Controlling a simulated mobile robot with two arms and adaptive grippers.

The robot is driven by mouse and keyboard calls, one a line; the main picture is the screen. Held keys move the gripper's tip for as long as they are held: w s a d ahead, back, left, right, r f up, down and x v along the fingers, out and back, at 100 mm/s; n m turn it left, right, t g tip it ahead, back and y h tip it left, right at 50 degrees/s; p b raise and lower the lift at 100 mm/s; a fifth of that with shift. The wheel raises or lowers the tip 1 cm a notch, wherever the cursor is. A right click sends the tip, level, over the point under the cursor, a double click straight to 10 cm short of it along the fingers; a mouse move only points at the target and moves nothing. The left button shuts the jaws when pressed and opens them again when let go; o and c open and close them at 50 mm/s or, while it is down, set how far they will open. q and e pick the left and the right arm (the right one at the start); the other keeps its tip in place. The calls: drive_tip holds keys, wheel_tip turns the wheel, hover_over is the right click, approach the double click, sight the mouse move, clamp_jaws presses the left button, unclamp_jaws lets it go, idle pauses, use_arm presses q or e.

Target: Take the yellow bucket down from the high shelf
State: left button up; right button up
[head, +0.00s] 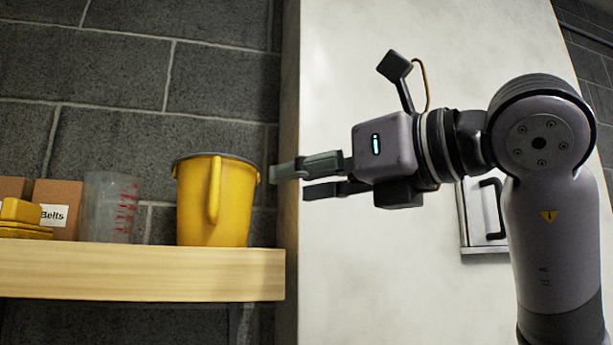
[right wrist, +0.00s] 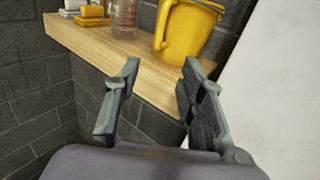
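The yellow bucket (head: 196,204) stands upright near the right end of the wooden shelf (head: 140,272). Its handle hangs down the side facing me and its rim is dark. My right gripper (head: 290,180) is to the right of the bucket, at about its upper half, with its fingers pointing left. In the right wrist view the right gripper (right wrist: 155,95) is open, with nothing between its fingers. There the bucket (right wrist: 185,33) is beyond the right finger, on the shelf (right wrist: 105,50). My left gripper is not in view.
A clear measuring jug (head: 108,206) with red marks stands left of the bucket. A cardboard box (head: 62,200) labelled "Belts" and folded yellow items (head: 24,219) are farther left. A brick wall is behind the shelf. A pale panel (head: 400,270) rises to the right.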

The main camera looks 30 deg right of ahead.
sight(218, 196)
drive_tip(key=p+x, duration=0.6)
drive_tip(key=x, duration=1)
drive_tip(key=shift+w+r, duration=0.1)
drive_tip(key=shift+w, duration=0.05)
drive_tip(key=shift+w+a, duration=0.3)
drive_tip(key=shift+w, duration=0.25)
clamp_jaws()
